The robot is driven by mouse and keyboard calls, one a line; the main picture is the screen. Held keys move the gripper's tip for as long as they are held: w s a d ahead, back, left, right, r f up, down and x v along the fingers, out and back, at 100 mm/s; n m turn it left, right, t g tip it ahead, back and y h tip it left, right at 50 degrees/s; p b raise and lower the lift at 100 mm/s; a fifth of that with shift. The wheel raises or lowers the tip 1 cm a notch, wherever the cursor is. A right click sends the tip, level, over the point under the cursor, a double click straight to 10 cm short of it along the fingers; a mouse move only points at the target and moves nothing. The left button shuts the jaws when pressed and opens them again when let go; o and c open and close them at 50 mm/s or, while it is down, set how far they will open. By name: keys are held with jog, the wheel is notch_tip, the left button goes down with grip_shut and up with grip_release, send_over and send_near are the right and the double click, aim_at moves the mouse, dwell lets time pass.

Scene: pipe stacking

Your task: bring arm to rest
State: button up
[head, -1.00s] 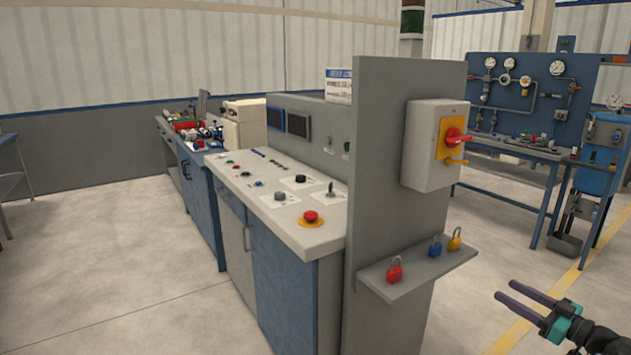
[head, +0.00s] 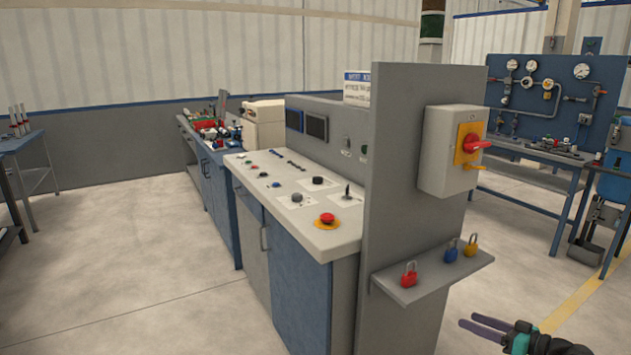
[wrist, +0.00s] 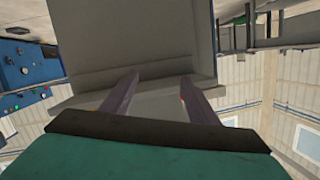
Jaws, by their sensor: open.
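My gripper (head: 482,327) is at the lower right of the head view, with its two dark fingers pointing left. The fingers are apart with nothing between them. In the wrist view my gripper (wrist: 158,90) shows both fingers parted in front of a grey panel. It is in front of and below the small grey shelf (head: 388,283), apart from it as far as I can see. Most of my arm is out of the picture.
A red padlock (head: 409,278), a blue padlock (head: 451,254) and a yellow padlock (head: 471,247) are on the shelf. Above them is a switch box (head: 440,150) with a red handle. A control console (head: 300,210) stands left. Open floor (head: 130,260) lies further left.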

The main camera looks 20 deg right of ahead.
jog(key=w+a+f+m+g+y+p, duration=0.1)
jog(key=w+a+f+g, duration=0.1)
jog(key=a+f, duration=0.45)
jog(key=w+a+f+g+y+p, duration=0.1)
jog(key=w+a+f+g, duration=0.15)
jog(key=a+f, duration=0.4)
jog(key=s+a+f+g+p, duration=0.1)
jog(key=s+a+f+g, duration=0.2)
jog(key=a, duration=0.5)
jog(key=s+a+f+m+g+p, duration=0.1)
jog(key=a+f+g, duration=0.2)
jog(key=a+f, duration=0.35)
jog(key=s+a+f+g+p, duration=0.1)
jog(key=s+a+f+g, duration=0.2)
jog(key=a, duration=0.6)
jog(key=s+a+f+g+h+p, duration=0.1)
jog(key=s+a+f+g+h, duration=0.2)
jog(key=s, duration=0.7)
jog(key=s+a+f+g+h+p, duration=0.2)
jog(key=s+a+f+h, duration=0.3)
jog(key=s, duration=0.4)
jog(key=shift+s+a+f+n+g, duration=0.35)
jog(key=shift+s+a+n+g, duration=0.05)
jog(key=shift+a+g, duration=0.3)
